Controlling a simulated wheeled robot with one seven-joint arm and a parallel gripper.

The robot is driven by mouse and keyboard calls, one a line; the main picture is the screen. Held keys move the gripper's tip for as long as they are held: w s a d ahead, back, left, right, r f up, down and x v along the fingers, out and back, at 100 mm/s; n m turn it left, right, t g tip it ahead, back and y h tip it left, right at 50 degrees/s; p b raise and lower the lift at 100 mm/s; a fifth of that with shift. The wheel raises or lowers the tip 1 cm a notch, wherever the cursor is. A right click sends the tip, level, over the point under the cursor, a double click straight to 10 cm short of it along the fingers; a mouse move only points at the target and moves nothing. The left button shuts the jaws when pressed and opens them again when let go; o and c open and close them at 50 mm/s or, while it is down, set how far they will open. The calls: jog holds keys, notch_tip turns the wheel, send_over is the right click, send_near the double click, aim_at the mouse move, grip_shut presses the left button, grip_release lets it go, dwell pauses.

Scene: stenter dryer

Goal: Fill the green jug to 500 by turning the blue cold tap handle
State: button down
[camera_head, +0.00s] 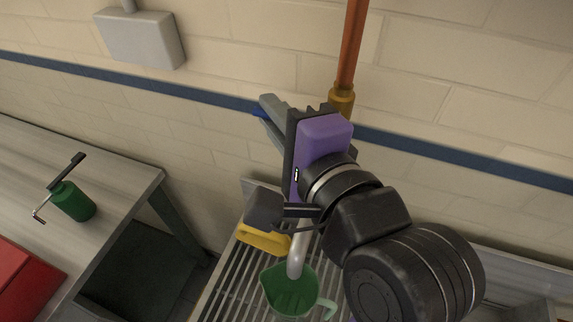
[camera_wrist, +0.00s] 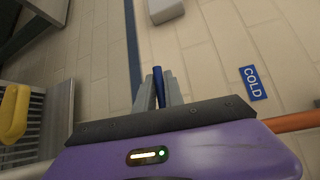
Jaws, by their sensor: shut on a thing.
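My gripper (camera_head: 266,107) is shut on the blue tap handle (camera_wrist: 159,84), which shows between its two grey fingers in the wrist view. In the head view only a little blue shows at the fingertips, and the tap body is hidden behind my gripper. The green jug (camera_head: 276,290) stands on the slatted rack under the metal spout (camera_head: 297,255), with its handle to the right. I cannot make out any water stream, the level in the jug or its marks. A blue COLD sign (camera_wrist: 253,83) is on the wall, right of my gripper in the wrist view.
A yellow object (camera_head: 264,241) lies on the slatted rack (camera_head: 222,290) behind the jug. An orange pipe (camera_head: 352,45) runs up the wall. At left, a metal table (camera_head: 120,185) holds a green cylinder with a crank (camera_head: 74,202) and a red object (camera_head: 22,280).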

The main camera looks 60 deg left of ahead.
dwell(0.8)
jog(key=shift+d+r+m+y, duration=0.1)
jog(key=shift+r+m+y, duration=0.45)
jog(key=shift+m+y, duration=0.35)
jog(key=shift+w+d+r+m+y+b, duration=0.1)
jog(key=shift+w+r+m+y+b, duration=0.15)
jog(key=shift+r+m+y, duration=0.45)
jog(key=shift+w+d+r+m+t+y+b, duration=0.15)
jog(key=shift+d+r+m+t+y+b, duration=0.15)
jog(key=shift+r+m+t+y, duration=0.45)
jog(key=shift+w+d+r+m+y, duration=0.25)
jog(key=shift+r+m+y, duration=0.2)
jog(key=shift+m, duration=0.6)
jog(key=shift+t, duration=0.25)
jog(key=shift+w+d+r+m+t, duration=0.15)
jog(key=shift+d+r+m+t, duration=0.1)
jog(key=shift+m+t, duration=0.25)
jog(key=shift+y, duration=0.3)
